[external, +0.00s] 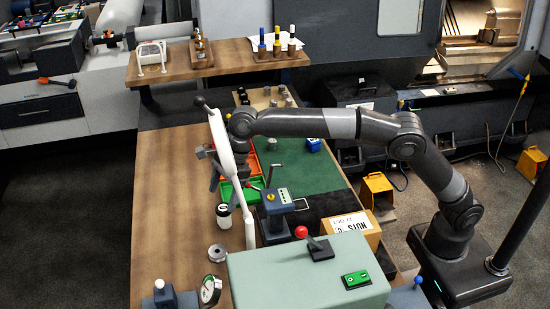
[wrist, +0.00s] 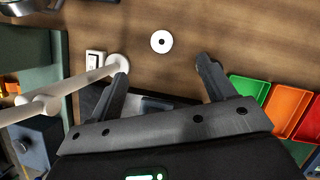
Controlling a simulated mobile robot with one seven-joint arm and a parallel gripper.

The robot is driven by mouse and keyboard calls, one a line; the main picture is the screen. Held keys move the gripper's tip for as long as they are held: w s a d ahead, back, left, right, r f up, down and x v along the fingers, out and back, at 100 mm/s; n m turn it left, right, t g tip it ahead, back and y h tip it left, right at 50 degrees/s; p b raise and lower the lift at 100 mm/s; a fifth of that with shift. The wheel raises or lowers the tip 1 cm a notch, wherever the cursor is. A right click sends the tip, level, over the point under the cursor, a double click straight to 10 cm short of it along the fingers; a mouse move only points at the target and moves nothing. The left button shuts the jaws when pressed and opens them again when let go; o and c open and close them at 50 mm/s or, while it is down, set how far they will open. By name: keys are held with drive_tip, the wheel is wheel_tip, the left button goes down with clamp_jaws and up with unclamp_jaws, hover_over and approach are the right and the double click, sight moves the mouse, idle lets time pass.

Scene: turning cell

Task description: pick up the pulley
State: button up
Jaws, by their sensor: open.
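The pulley (external: 217,252) looks like a small grey metal ring with a dark centre, lying flat on the brown wooden bench in the external view. A pale disc with a dark centre hole, which appears to be the pulley (wrist: 161,42), shows in the wrist view, just beyond the fingertips and between their lines. My gripper (external: 211,168) is over the bench beside the coloured trays, partly hidden by a white bar. In the wrist view my gripper (wrist: 163,72) has its fingers wide apart with nothing between them. It is apart from the disc.
A white jointed bar (wrist: 45,105) stands close to the left finger. Green (external: 228,191) and orange trays (wrist: 291,113) lie beside the gripper. A dark-topped white cylinder (external: 223,216), a blue-grey device (external: 275,207) and a dial gauge (external: 210,290) are nearby. The left side of the bench is clear.

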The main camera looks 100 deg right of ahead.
approach(218, 251)
drive_tip(key=x, duration=0.8)
drive_tip(key=shift+w+f, duration=0.15)
drive_tip(key=shift+f, duration=0.2)
drive_tip(key=c, duration=1.1)
